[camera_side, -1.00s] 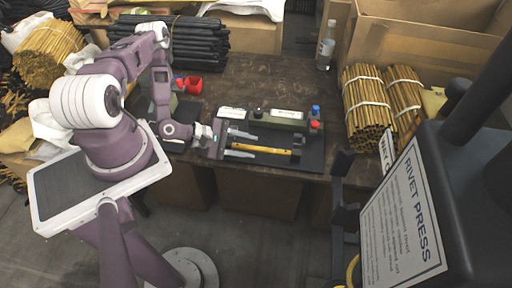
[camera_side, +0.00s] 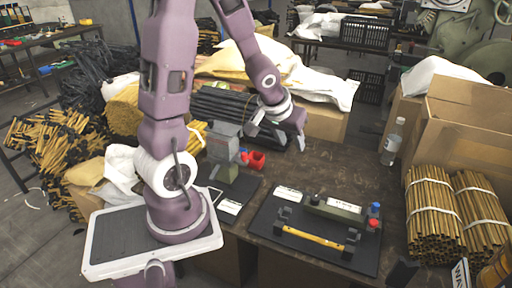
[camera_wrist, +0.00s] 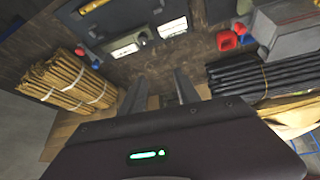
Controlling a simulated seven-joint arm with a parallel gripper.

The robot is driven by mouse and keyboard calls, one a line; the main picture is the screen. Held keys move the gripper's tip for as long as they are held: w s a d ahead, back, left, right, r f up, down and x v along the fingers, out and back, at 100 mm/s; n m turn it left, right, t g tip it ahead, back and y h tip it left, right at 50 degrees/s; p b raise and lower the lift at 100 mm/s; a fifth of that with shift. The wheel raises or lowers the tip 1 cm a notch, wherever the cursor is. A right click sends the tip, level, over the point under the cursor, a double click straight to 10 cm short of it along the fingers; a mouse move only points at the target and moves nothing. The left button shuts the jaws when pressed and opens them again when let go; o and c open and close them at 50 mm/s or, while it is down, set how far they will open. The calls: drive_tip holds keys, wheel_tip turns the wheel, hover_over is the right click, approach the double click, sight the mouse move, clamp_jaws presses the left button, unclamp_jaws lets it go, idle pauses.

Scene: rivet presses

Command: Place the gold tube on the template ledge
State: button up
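The gold tube (camera_side: 313,238) lies level across two dark upright holders on a black board (camera_side: 270,218) on the table. An olive-green labelled block (camera_side: 333,208) stands just behind it. Which part is the template ledge I cannot tell for sure. One end of the tube shows at the top edge of the wrist view (camera_wrist: 95,5). My gripper (camera_side: 278,138) is raised behind and to the left of the board, well apart from the tube. In the wrist view its two fingers (camera_wrist: 160,90) are spread with nothing between them.
Red cups (camera_side: 257,160) and a grey press-like device (camera_side: 223,145) stand left of the board. Black tube bundles (camera_side: 225,105) lie behind. Gold tube bundles (camera_side: 433,215), a bottle (camera_side: 393,140) and a cardboard box (camera_side: 465,130) are at right. The table behind the board is clear.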

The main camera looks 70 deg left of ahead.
drive_tip(key=s+d+r+m+h, duration=0.2)
drive_tip(key=s+d+r+m, duration=0.5)
drive_tip(key=s+d+r, duration=0.6)
drive_tip(key=s+d, duration=0.3)
drive_tip(key=shift+d+t+h, duration=0.3)
drive_tip(key=shift+d+h, duration=0.1)
